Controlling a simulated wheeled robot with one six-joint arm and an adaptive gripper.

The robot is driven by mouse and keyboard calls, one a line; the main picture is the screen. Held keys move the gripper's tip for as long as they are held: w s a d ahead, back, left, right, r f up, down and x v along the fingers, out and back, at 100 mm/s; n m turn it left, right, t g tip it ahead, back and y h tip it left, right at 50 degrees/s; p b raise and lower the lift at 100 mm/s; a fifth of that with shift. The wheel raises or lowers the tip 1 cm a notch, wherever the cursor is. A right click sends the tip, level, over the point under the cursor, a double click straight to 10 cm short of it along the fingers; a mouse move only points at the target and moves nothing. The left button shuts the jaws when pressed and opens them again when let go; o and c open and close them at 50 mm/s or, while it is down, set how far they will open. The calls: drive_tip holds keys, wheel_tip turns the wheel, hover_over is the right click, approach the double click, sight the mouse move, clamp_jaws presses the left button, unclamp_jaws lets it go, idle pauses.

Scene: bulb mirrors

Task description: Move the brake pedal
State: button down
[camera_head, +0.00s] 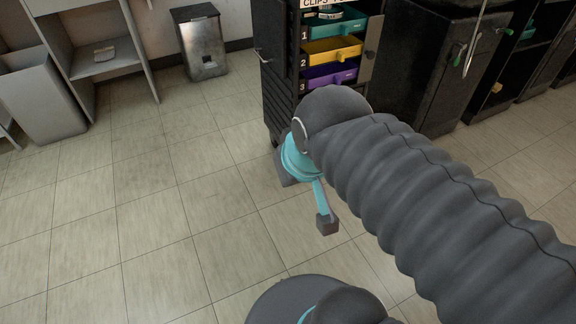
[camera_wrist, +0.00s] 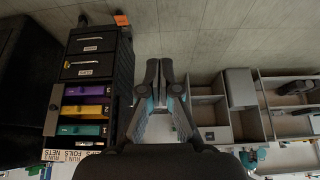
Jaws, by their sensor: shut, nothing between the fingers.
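I cannot pick out a brake pedal with certainty in either view. A small pale item (camera_head: 104,53) lies on the left shelf unit in the head view, too small to identify. A dark object (camera_wrist: 294,88) lies in a shelf compartment at the right of the wrist view; I cannot tell what it is. My gripper (camera_head: 327,223) hangs over the open floor in the head view, largely hidden by my ribbed dark arm. In the wrist view my gripper (camera_wrist: 162,72) has its dark fingertips together and holds nothing.
A drawer cabinet (camera_head: 281,82) has teal (camera_head: 338,25), yellow (camera_head: 332,50) and purple (camera_head: 330,74) drawers showing, some pulled out. A metal bin (camera_head: 203,50) stands by the back wall. A black cabinet (camera_head: 428,85) stands at right. The tiled floor is clear at left and centre.

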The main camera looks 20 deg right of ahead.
drive_tip(key=w+d+f+m+g+b, duration=0.1)
drive_tip(key=w+d+f, duration=0.25)
drive_tip(key=w, duration=0.45)
drive_tip(key=w+d+f+m+g+b, duration=0.15)
drive_tip(key=w+f, duration=0.25)
drive_tip(key=w, duration=0.5)
drive_tip(key=w+d+f+m+b, duration=0.1)
drive_tip(key=w+d+f+b, duration=0.2)
drive_tip(key=w, duration=0.5)
drive_tip(key=w+d+f+m, duration=0.1)
drive_tip(key=w+d+f, duration=0.2)
drive_tip(key=f, duration=0.6)
drive_tip(key=w+d+f+m+g+b, duration=0.1)
drive_tip(key=w+d+f, duration=0.3)
drive_tip(key=f, duration=0.6)
drive_tip(key=w+d+f+m+g, duration=0.1)
drive_tip(key=w+d+f, duration=0.3)
drive_tip(key=f, duration=0.6)
drive_tip(key=shift+w+h+b, duration=0.3)
drive_tip(key=shift+w+b, duration=0.05)
drive_tip(key=shift+w, duration=0.5)
drive_tip(key=shift+f+m, duration=0.15)
drive_tip(key=shift+m, duration=0.1)
drive_tip(key=shift+w+d+f+b, duration=0.15)
drive_tip(key=shift+f+b, duration=0.75)
drive_tip(key=shift+f, duration=0.8)
drive_tip(key=shift+w+d+f+b, duration=0.1)
drive_tip(key=shift+f+b, duration=0.75)
drive_tip(key=shift+f, duration=0.85)
